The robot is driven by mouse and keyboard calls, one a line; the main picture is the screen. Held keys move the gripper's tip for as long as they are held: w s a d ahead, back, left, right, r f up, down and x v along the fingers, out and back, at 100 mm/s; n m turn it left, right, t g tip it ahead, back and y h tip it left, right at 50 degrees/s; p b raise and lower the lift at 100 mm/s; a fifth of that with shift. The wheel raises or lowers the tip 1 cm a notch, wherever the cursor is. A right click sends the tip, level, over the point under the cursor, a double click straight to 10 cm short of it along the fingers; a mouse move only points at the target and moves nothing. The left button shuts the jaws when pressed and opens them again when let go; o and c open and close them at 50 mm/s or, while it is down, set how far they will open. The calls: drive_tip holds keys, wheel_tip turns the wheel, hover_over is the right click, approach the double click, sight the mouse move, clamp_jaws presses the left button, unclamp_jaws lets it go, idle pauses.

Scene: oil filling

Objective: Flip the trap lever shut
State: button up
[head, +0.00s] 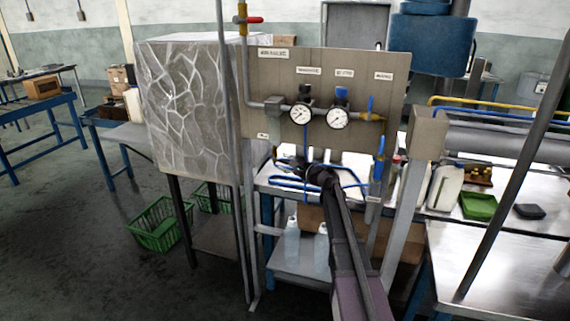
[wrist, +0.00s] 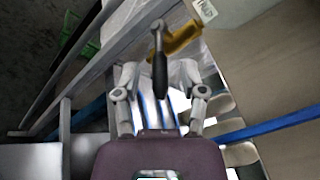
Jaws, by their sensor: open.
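In the wrist view a lever (wrist: 159,68) with a dark handle and a grey top end stands beside a brass fitting (wrist: 184,42). A partly readable white label (wrist: 205,10) is just above the fitting. My gripper (wrist: 160,85) is open, with one finger on each side of the dark handle in the picture. I see no finger touching the handle, and its exact depth between the fingers is unclear. In the head view my gripper (head: 317,172) is small and dark below the panel, and the lever cannot be made out there.
The gauge panel (head: 285,75) stands upright above a metal bench with blue hoses (head: 285,183). A grey vertical pipe (head: 232,150) runs left of the panel, near a large cracked-pattern box (head: 185,110). Clear bottles (head: 292,240) stand on the shelf below. A green crate (head: 160,225) is on the floor.

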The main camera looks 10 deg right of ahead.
clamp_jaws()
drive_tip(key=shift+r, duration=0.15)
drive_tip(key=p, duration=0.2)
drive_tip(key=shift+r+g+h+p, duration=0.3)
drive_tip(key=shift+r+g, duration=0.05)
drive_tip(key=shift+g, duration=0.05)
drive_tip(key=g+h+p, duration=0.1)
drive_tip(key=p, duration=0.1)
drive_tip(key=shift+r+n+p, duration=0.35)
drive_tip(key=shift+n+p, duration=0.05)
drive_tip(key=shift+p, duration=0.45)
drive_tip(key=shift+f, duration=0.1)
